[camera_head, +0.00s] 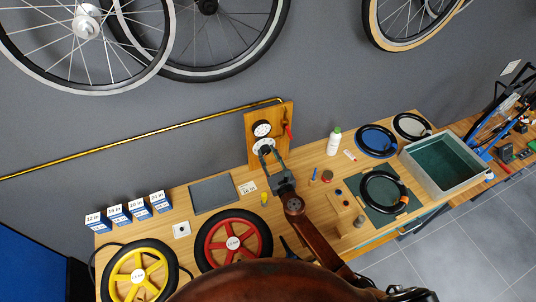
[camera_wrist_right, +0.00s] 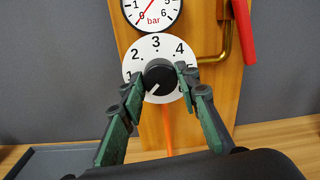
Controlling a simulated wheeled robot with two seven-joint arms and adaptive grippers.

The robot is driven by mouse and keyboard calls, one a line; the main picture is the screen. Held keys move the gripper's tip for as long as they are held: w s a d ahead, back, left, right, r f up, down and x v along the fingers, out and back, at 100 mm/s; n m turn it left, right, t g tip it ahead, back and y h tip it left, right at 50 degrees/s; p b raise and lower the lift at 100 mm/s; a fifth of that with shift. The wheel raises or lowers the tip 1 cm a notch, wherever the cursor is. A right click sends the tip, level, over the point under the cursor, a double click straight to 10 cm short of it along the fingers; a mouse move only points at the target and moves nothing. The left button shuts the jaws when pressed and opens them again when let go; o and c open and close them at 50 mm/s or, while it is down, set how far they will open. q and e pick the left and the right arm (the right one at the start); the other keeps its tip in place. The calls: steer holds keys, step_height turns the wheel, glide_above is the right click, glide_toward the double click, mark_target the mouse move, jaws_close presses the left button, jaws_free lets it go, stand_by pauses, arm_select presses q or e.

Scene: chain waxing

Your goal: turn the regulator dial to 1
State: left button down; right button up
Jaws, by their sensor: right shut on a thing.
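The regulator dial (camera_wrist_right: 153,52) is a white disc with black numbers around a black knob (camera_wrist_right: 160,78), below a round bar gauge (camera_wrist_right: 152,8). The knob's white mark points down and left, below the partly covered 1. In the head view the dial (camera_head: 264,146) is on the wooden board (camera_head: 285,112) at the wall. My right gripper (camera_wrist_right: 164,78) is shut on the knob, one finger on each side. In the head view the right gripper (camera_head: 268,154) reaches up to the dial. The fingers hide some numbers. My left gripper is not in view.
A red lever (camera_wrist_right: 243,30) and brass pipe (camera_wrist_right: 218,54) are right of the dial. The bench holds a yellow wheel (camera_head: 140,273), a red wheel (camera_head: 235,241), small boxes (camera_head: 138,210), a grey tray (camera_head: 212,193), a white bottle (camera_head: 334,141) and a water tub (camera_head: 443,162).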

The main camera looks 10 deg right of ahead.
steer(key=m, duration=0.4)
steer(key=shift+b, duration=0.3)
steer(key=shift+m, duration=2.2)
steer(key=o, duration=1.2)
steer(key=shift+c, duration=0.2)
